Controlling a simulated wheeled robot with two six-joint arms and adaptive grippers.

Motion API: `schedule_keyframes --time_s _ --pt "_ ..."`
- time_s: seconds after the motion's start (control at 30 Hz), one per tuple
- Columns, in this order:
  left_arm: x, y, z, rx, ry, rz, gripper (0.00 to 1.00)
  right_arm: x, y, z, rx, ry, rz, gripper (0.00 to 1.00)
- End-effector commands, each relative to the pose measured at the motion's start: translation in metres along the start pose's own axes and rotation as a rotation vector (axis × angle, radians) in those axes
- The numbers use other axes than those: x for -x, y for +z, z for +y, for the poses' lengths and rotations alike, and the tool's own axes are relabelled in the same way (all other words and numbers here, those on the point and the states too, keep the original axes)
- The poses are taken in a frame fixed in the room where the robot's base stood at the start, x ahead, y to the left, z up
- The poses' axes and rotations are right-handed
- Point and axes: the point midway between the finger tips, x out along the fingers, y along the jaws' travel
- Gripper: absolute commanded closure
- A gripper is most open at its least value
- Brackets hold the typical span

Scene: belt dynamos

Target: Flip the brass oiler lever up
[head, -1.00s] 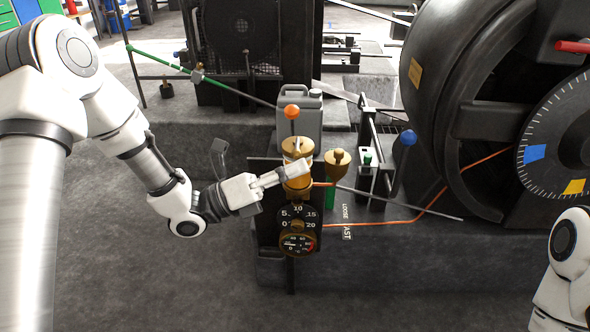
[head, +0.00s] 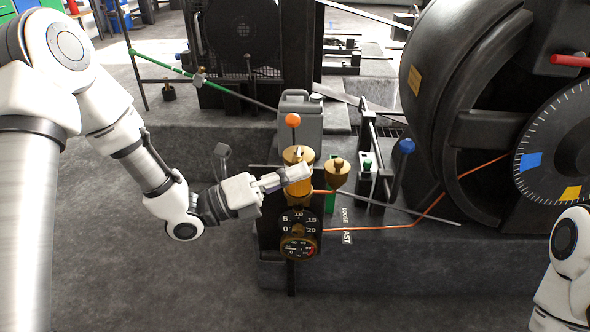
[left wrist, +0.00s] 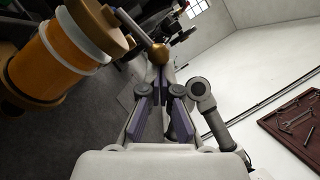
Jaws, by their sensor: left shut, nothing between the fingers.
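The oiler (head: 298,187) is an amber cylinder with a brass cap, above two dials at the centre of the head view. It shows large at the left of the left wrist view (left wrist: 68,55). There a thin grey lever rod with a brass ball (left wrist: 158,54) runs out sideways from the brass cap. My left gripper (head: 305,172) is shut and empty, its fingers across the front of the oiler's upper part. In the left wrist view its fingertips (left wrist: 160,78) are just short of the ball; I cannot tell whether they touch. My right gripper is out of view.
An orange-knobbed rod (head: 293,120) stands behind the oiler, by a grey can (head: 308,135). A brass cup (head: 338,175) is close on the right. A blue-knobbed lever (head: 406,146) and the large black machine (head: 450,80) stand further right. The floor in front is clear.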

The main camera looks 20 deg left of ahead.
Motion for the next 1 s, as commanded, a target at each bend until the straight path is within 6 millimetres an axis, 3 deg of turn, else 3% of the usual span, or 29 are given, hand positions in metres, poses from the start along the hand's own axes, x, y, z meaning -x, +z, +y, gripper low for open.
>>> schedule_keyframes --time_s 0.4,1.0 --pt "-0.01 0.023 -0.028 0.346 0.16 -0.002 1.0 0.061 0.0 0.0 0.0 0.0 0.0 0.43" --pt "-0.026 0.057 -0.041 0.862 0.399 -0.001 1.0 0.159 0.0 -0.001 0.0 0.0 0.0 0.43"
